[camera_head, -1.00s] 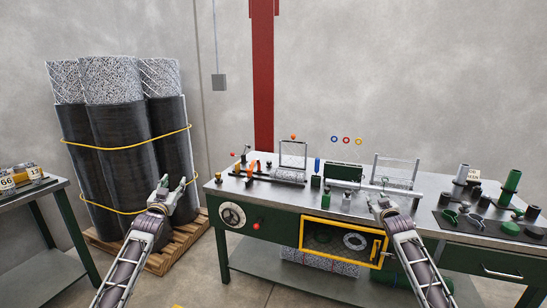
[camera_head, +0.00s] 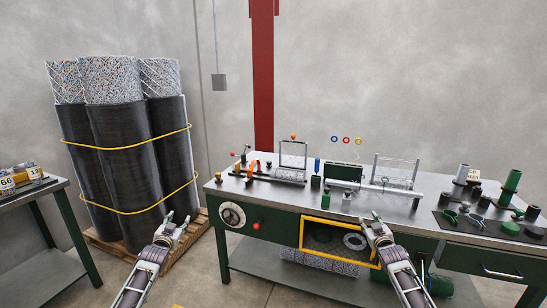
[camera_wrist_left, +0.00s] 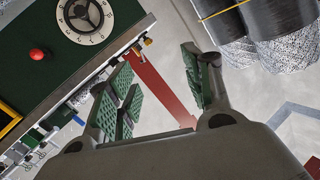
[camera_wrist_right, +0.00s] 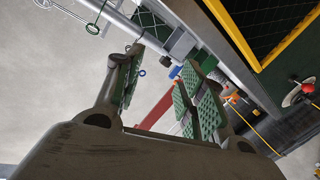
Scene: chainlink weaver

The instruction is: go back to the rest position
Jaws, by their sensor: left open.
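My left gripper (camera_head: 179,217) hangs in front of the wrapped rolls, left of the workbench (camera_head: 285,268). In the left wrist view its green-padded fingers (camera_wrist_left: 158,68) are apart with nothing between them. My right gripper (camera_head: 370,219) is in front of the bench's front edge, overlapping the right side of the yellow-framed window (camera_head: 301,234). In the right wrist view its padded fingers (camera_wrist_right: 160,68) are apart and empty. Both forearms reach up from the bottom of the head view.
Rolls of wire mesh (camera_head: 118,150) stand on a pallet (camera_head: 158,262) at left. A side table (camera_head: 75,225) is at far left. The bench top carries small fixtures, a dark green block (camera_head: 343,172) and green cylinders (camera_head: 510,188). Floor between pallet and bench is open.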

